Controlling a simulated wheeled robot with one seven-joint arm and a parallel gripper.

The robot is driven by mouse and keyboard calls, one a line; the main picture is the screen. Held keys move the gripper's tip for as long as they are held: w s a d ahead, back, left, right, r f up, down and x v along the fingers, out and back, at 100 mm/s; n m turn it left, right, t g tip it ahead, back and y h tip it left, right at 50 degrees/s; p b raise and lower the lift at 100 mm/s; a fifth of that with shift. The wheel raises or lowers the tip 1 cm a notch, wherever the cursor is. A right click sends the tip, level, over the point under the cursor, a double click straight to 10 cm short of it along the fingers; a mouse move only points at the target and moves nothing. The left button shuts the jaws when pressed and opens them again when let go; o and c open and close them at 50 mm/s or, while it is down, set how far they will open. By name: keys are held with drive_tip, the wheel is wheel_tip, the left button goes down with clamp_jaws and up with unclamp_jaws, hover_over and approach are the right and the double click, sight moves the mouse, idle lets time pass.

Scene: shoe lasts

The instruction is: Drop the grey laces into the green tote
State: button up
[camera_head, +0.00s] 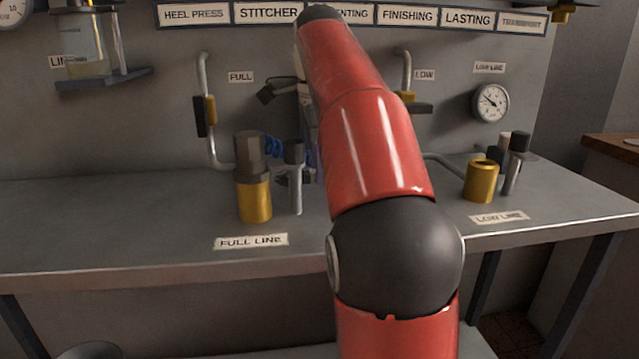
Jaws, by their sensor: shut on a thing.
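My red arm rises through the middle of the view and hides much of the bench behind it. Its far end comes down behind the red links, where part of my gripper (309,165) shows in a narrow strip left of the arm. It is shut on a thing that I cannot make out. I cannot pick out the grey laces. A small blue coil (272,147) shows beside the strip, partly behind a metal post; I cannot tell whether it touches my gripper. No green tote is visible.
On the grey bench (120,215) stand a brass cylinder with a dark top (254,195), a slim metal post (295,190), an open brass cup (481,182) and dark-capped cylinders (515,165). Pipes and a gauge (491,103) are on the wall. The bench's left part is clear.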

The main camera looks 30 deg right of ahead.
drive_tip(key=shift+f+b, duration=0.65)
drive_tip(key=shift+f, duration=1.05)
drive_tip(key=o, duration=1)
drive_tip(key=shift+f, duration=0.1)
drive_tip(key=shift+c, duration=0.2)
